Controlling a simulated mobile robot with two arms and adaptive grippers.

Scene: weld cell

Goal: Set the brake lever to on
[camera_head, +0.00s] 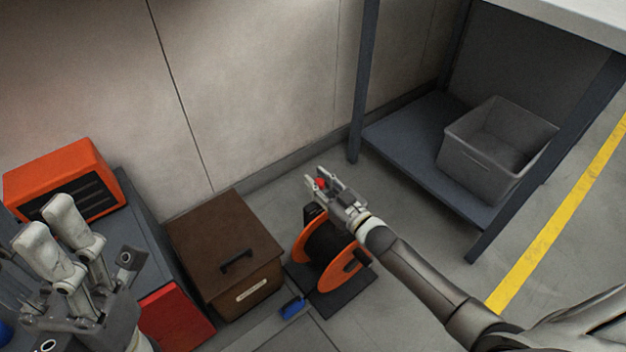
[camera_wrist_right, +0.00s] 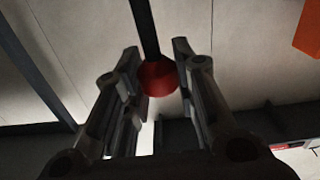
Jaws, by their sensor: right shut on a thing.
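A cable reel with orange flanges (camera_head: 304,244) and a dark winding (camera_head: 327,243) stands on a dark base plate on the floor. The brake lever's red knob (camera_head: 320,183) shows above the reel, between the fingers of my right gripper (camera_head: 322,184). In the right wrist view the red knob (camera_wrist_right: 158,77) sits between the two fingers, with a dark rod (camera_wrist_right: 145,28) running up from it. My right gripper is shut on the knob. Most of the lever is hidden in the head view. My left gripper (camera_head: 57,235) is at the lower left, fingers apart and empty.
A brown box with a black handle (camera_head: 224,240) stands left of the reel. A blue object (camera_head: 292,307) lies in front. A grey bin (camera_head: 487,160) sits on the shelf of a table at right. An orange unit (camera_head: 62,178) stands at left. The wall is close behind.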

